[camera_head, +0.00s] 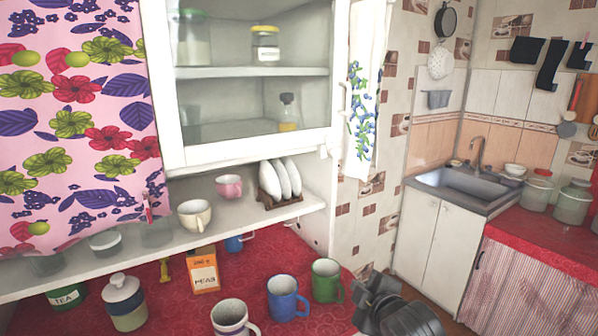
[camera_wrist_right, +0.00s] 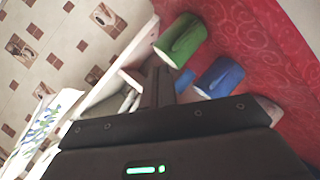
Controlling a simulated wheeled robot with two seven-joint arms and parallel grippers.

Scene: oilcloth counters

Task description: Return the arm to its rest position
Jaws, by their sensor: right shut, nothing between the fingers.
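My right gripper (camera_head: 372,292) shows at the bottom of the head view, dark, just right of the green mug and near the red counter's right edge. In the right wrist view its fingers (camera_wrist_right: 158,82) are together with nothing between them. The green mug (camera_head: 326,281) stands on the counter, apart from the gripper in the head view; it also shows in the right wrist view (camera_wrist_right: 180,40). The blue mug (camera_head: 284,299) stands left of it and also shows in the right wrist view (camera_wrist_right: 219,77). My left gripper is in neither view.
The red oilcloth counter (camera_head: 255,262) also holds a striped mug (camera_head: 230,318), an orange box (camera_head: 202,271) and a lidded jar (camera_head: 124,302). A white shelf (camera_head: 235,218) with cups and a plate rack hangs above. A sink (camera_head: 467,183) stands at the right, with open floor before it.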

